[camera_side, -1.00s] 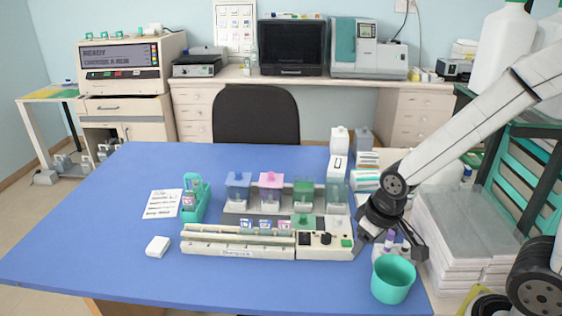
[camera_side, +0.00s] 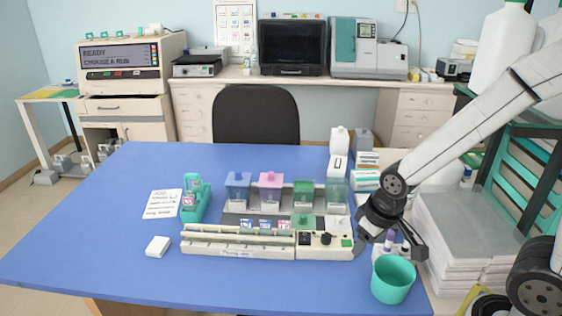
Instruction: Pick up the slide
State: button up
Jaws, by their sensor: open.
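A slide (camera_side: 188,201) with a pink label end stands in the small green holder (camera_side: 203,203) on the left half of the blue table. More small slides with blue and pink marks (camera_side: 264,224) stand in a row at the cream staining unit (camera_side: 208,247) in the middle. Which one is the task's slide I cannot tell. My gripper (camera_side: 393,247) is open at the right side of the table, pointing down, well to the right of the green holder. It is just above and behind the teal cup, with purple-capped bottles partly hidden by it.
A blue jar (camera_side: 238,187), a pink jar (camera_side: 270,187) and green jars (camera_side: 303,196) stand behind the unit. The teal cup (camera_side: 393,281) is at the right table edge. A white block (camera_side: 158,246) and a note (camera_side: 162,204) lie left. The table's front is clear.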

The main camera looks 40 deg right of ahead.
jog(key=w+a+r+n+y, duration=0.1)
jog(key=w+a+n, duration=0.25)
jog(key=w, duration=0.95)
jog(key=n+y, duration=0.2)
jog(key=n, duration=0.4)
send_over(246, 220)
jog(key=s+d, duration=0.2)
jog(key=shift+w+m+t, duration=0.1)
jog(key=shift+m+t, duration=0.15)
jog(key=shift+t, duration=0.05)
jog(key=shift+x, duration=1.25)
jog(key=shift+x, duration=2.55)
grip_shut()
